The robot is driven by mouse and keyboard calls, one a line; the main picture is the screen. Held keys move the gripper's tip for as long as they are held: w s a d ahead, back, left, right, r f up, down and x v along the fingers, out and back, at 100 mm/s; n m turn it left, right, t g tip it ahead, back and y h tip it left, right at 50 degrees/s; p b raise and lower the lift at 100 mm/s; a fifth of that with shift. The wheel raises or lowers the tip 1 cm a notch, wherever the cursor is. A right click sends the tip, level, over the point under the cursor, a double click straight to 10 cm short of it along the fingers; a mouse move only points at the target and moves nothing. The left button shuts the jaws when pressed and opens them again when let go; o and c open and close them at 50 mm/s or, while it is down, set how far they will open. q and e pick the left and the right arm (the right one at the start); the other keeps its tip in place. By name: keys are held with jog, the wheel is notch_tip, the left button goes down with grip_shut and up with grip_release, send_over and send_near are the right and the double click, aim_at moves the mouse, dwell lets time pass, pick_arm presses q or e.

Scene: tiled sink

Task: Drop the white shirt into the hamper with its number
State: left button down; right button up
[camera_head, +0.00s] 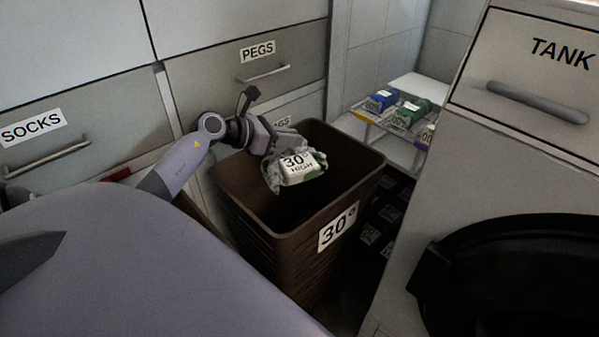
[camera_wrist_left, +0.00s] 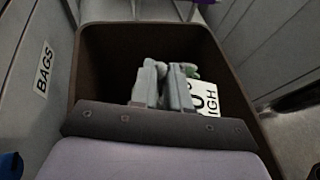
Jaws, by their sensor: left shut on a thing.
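My left gripper (camera_head: 272,146) is shut on the white shirt (camera_head: 297,170), a crumpled bundle with green parts and a tag reading "30° HIGH". The bundle hangs over the opening of a brown hamper (camera_head: 284,220), whose front label reads "30°". In the left wrist view, the gripper fingers (camera_wrist_left: 165,88) are close together, with the shirt's tag (camera_wrist_left: 207,100) beside and beyond them. The hamper's dark rim (camera_wrist_left: 85,60) surrounds them there. How far the shirt is below the rim I cannot tell. My right gripper is not in view.
Drawers labelled PEGS (camera_head: 258,51) and SOCKS (camera_head: 30,128) stand behind and left. A rack with small labelled boxes (camera_head: 400,110) is behind the hamper. A cabinet marked TANK (camera_head: 540,60), with a black round door (camera_head: 515,270) below, stands right.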

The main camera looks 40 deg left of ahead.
pick_arm(q)
jog(key=shift+r, duration=0.1)
jog(key=c, duration=1)
grip_release()
jog(key=shift+c, duration=0.2)
jog(key=shift+p+v, duration=0.9)
jog(key=shift+v, duration=2.6)
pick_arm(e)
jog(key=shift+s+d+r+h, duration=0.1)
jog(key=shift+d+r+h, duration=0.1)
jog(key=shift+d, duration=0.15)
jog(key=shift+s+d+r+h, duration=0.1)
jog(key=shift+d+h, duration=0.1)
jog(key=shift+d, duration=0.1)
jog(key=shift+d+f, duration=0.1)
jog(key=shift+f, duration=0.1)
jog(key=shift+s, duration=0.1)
